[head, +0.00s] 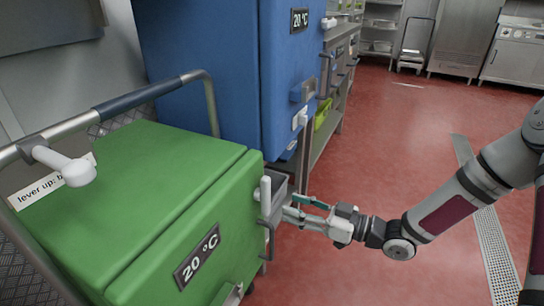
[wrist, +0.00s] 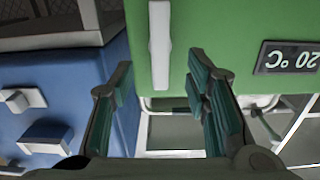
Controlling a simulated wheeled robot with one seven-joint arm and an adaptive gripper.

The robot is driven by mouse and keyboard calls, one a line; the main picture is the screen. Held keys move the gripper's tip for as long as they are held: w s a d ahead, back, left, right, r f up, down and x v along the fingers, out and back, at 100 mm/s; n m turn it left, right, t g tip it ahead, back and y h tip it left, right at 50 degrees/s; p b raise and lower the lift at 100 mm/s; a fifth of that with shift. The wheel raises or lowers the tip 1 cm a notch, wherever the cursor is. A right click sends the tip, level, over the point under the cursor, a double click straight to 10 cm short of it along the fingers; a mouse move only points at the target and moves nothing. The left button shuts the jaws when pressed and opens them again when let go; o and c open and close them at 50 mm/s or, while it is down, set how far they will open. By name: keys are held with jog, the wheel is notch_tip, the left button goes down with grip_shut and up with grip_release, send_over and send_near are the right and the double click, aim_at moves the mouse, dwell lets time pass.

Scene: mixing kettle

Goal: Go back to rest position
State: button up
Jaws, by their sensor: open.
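My gripper (head: 296,207) is in front of the green cabinet's (head: 165,200) right-hand face, beside a white upright handle (head: 265,196). In the wrist view my gripper (wrist: 161,66) is open, its two dark-green-padded fingers spread apart. The white handle (wrist: 160,30) shows beyond the gap between them, against the green front (wrist: 220,30). Nothing is held between the fingers. I cannot tell whether a finger touches the cabinet. My arm reaches in from the right of the head view.
A blue cabinet (head: 215,75) stands behind the green one. A metal rail (head: 150,93) and a white lever (head: 62,166) with a partly hidden label are at the left. Grey shelving (head: 330,100) stands farther back. Open red floor (head: 395,125) lies to the right.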

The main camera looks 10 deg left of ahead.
jog(key=w+d+m+t+h, duration=0.15)
jog(key=w+d+h, duration=0.25)
jog(key=d+h, duration=0.7)
jog(key=s+d+r+m+g+h, duration=0.1)
jog(key=s+d+r+m+h, duration=0.5)
jog(key=s+d+r+h, duration=0.35)
jog(key=s+d+r+m+g, duration=0.2)
jog(key=s+r, duration=0.1)
jog(key=s, duration=0.3)
jog(key=s+d+r+m+g, duration=0.1)
jog(key=s+d+r+m, duration=0.15)
jog(key=s, duration=0.45)
jog(key=s+a+r+m+g+y, duration=0.1)
jog(key=s+a+g+y, duration=0.15)
jog(key=s, duration=0.55)
jog(key=s+a+r+m+g+y, duration=0.1)
jog(key=s+a, duration=0.3)
jog(key=s, duration=0.4)
notch_tip(320, 180, up, 40)
jog(key=s+t+p, duration=0.1)
jog(key=t+p, duration=0.3)
jog(key=p, duration=3.4)
jog(key=shift+a+f, duration=0.15)
jog(key=shift+f, duration=0.05)
